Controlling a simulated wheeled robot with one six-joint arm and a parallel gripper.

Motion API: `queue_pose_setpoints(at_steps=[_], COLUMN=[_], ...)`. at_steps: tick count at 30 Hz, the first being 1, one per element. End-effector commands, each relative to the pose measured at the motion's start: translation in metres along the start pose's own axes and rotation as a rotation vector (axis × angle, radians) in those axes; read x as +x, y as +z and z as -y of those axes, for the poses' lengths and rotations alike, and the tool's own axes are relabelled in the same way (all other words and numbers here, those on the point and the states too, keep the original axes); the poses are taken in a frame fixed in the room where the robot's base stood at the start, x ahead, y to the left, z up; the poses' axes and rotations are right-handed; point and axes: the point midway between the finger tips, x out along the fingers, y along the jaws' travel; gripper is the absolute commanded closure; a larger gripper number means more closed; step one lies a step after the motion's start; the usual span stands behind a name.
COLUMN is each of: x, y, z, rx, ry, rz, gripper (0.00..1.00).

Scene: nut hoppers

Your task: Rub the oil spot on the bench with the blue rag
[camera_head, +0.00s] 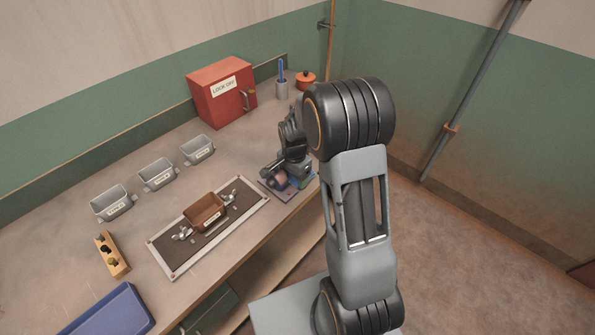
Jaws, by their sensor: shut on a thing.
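My gripper (286,172) is low over the right part of the bench (235,158), pointing down, with my wrist above it. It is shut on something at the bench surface. I cannot make out the oil spot; the bench under my gripper is hidden.
A red lock-off box (220,93), a grey cup (282,90) and an orange pot (306,80) stand at the back. Grey hoppers (156,174) line the left. A framed dark panel (178,250) holds a brown hopper (204,212). A blue tray (112,312) lies front left.

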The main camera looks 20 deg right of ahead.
Motion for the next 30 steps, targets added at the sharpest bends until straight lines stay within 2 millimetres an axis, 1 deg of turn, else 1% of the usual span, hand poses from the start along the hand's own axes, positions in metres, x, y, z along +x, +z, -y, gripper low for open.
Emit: queue_pose_setpoints(at_steps=[1, 8, 11, 18, 26, 30], x=[0.004, 0.007, 0.006, 0.005, 0.004, 0.003], y=[0.009, 0.005, -0.002, -0.029, -0.039, -0.050], z=[0.000, 0.003, 0.004, 0.001, 0.001, 0.001], rx=[-0.011, -0.011, -0.009, 0.006, 0.006, 0.008], ry=[0.018, 0.021, 0.019, 0.015, 0.014, 0.012], rz=[0.017, 0.022, 0.021, 0.017, 0.014, 0.012], gripper=[0.66, 0.66, 0.66, 0.67, 0.67, 0.67])
